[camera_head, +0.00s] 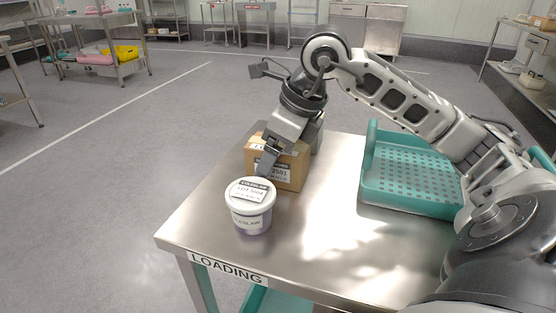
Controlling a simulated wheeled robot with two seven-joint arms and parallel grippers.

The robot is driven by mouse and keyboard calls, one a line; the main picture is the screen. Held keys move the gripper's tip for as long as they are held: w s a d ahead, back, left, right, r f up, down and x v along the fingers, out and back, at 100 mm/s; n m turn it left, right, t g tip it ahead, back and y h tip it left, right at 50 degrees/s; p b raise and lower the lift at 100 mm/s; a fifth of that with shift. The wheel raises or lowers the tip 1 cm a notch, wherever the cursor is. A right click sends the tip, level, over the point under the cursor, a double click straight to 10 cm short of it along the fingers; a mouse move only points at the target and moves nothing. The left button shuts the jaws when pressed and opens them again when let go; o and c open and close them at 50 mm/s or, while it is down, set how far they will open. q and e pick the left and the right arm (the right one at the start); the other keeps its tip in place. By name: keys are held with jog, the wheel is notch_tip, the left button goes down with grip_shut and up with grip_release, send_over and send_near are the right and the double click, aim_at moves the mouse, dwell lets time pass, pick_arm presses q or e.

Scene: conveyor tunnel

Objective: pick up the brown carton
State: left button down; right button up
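The brown carton (289,171) stands on the steel table, behind a white tub, with a white and dark printed label on its front. My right gripper (288,150) reaches down over the carton from above. One dark finger lies in front of the carton's front face, at its left part. A grey part of the gripper shows at the carton's back right. The far finger's contact is hidden, so I cannot tell whether the fingers press on the carton. My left gripper is not in view.
The white lidded tub (250,206) stands just in front of the carton, close to the gripper's near finger. A teal perforated crate (367,165) sits at the table's right. The steel table (310,235) is bare between them and marked LOADING at its front edge.

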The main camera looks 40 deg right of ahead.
jog(key=shift+f, duration=0.2)
jog(key=shift+c, duration=0.3)
jog(key=c, duration=1.1)
jog(key=shift+r, duration=0.1)
